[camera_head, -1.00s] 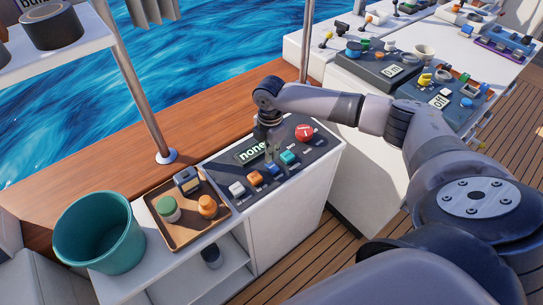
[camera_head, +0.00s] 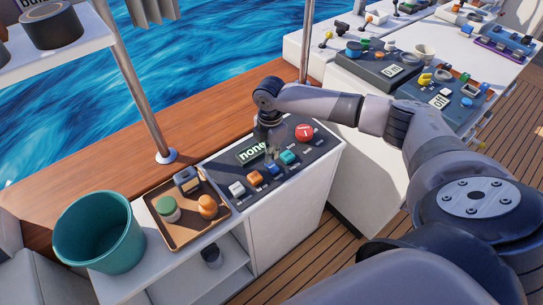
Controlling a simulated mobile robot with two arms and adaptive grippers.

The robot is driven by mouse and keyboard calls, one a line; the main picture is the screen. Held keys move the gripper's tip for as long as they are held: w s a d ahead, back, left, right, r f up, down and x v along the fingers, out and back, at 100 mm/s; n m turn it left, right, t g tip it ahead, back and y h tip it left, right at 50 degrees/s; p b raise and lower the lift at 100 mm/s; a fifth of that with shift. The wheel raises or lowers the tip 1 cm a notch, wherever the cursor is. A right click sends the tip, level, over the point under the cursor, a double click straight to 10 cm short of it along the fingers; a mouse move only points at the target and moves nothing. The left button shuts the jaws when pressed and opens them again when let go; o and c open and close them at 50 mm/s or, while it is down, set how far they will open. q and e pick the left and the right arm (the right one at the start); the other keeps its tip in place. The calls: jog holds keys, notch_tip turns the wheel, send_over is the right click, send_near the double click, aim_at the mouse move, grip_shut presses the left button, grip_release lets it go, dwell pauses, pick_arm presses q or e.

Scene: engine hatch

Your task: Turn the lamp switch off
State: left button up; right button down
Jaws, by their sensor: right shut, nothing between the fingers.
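The dark panel (camera_head: 318,150) in front of my right arm has a display reading "none" (camera_head: 251,151). It carries a white button (camera_head: 237,189), an orange button (camera_head: 255,178), a blue button (camera_head: 273,168), a teal button (camera_head: 287,157) and a large red button (camera_head: 304,132). Their labels are too small to read. My right gripper (camera_head: 271,155) is shut and empty, pointing down over the panel near the display and the blue button. I cannot tell whether it touches. No lamp switch can be made out for certain. My left gripper is out of view.
Farther right are a panel with an "on" display (camera_head: 393,71) and one with an "off" display (camera_head: 439,101), both with several controls. A wooden tray (camera_head: 183,238) with small items and a teal bucket (camera_head: 98,233) stand left. A metal pole (camera_head: 140,95) rises behind.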

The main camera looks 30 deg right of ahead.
aim_at(270, 165)
jog(key=shift+s+f+b, duration=0.1)
jog(key=shift+f+b, duration=0.4)
jog(key=shift+f, duration=0.95)
dwell(0.5)
jog(key=shift+r, duration=0.1)
notch_tip(270, 165, up, 7)
jog(key=p, duration=0.8)
dwell(0.4)
